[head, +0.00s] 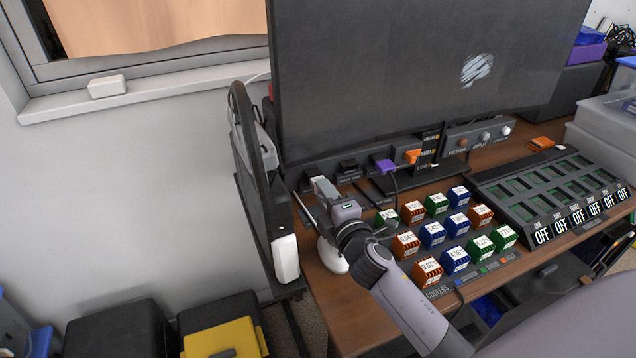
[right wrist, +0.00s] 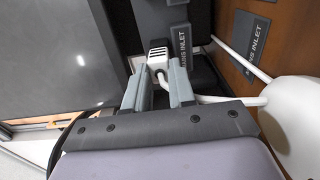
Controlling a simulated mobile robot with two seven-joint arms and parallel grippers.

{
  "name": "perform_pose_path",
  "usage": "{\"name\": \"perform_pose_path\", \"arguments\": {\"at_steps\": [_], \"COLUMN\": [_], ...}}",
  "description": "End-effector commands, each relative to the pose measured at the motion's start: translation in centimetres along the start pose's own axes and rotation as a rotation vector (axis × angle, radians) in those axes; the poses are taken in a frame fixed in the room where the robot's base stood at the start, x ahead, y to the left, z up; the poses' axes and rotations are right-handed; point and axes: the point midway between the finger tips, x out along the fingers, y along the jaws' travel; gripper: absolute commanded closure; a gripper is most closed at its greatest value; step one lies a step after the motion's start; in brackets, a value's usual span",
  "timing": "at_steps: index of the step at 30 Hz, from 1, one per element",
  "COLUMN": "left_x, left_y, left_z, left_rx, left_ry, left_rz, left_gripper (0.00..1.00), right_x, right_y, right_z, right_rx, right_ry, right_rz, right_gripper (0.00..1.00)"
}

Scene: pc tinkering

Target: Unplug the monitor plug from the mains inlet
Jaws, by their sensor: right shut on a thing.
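My right gripper (head: 322,202) reaches in at the left end of the desk, below the monitor (head: 400,80). In the right wrist view its two fingers (right wrist: 158,88) are closed around a pale grey-white plug (right wrist: 158,56) with dark slots. A white cable (right wrist: 218,99) runs from between the fingers to the right. A dark block labelled mains inlet (right wrist: 183,45) is right beside the plug. I cannot tell whether the plug is seated in it. A second mains inlet label (right wrist: 252,45) is on the wood to the right. My left gripper is not in view.
A white rounded object (head: 333,258) lies near the gripper; another view of it is at the right wrist view's edge (right wrist: 292,108). Several coloured labelled blocks (head: 432,234) stand on the desk. A purple plug (head: 385,166) is nearby. A dark upright panel (head: 258,170) borders the left.

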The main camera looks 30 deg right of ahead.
Motion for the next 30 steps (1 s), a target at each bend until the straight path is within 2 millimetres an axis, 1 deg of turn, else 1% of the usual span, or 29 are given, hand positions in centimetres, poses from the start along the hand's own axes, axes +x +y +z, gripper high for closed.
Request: {"name": "perform_pose_path", "arguments": {"at_steps": [17, 30], "left_x": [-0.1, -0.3], "left_y": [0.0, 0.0], "left_z": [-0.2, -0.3], "left_rx": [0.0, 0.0], "left_ry": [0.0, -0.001], "left_rz": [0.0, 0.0], "left_gripper": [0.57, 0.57], "right_x": [-1.3, -3.8], "right_y": [0.0, 0.0], "right_z": [0.0, 0.0], "right_rx": [0.0, 0.0], "right_ry": [0.0, 0.0], "right_rz": [0.0, -0.001], "right_gripper": [1.0, 1.0]}}
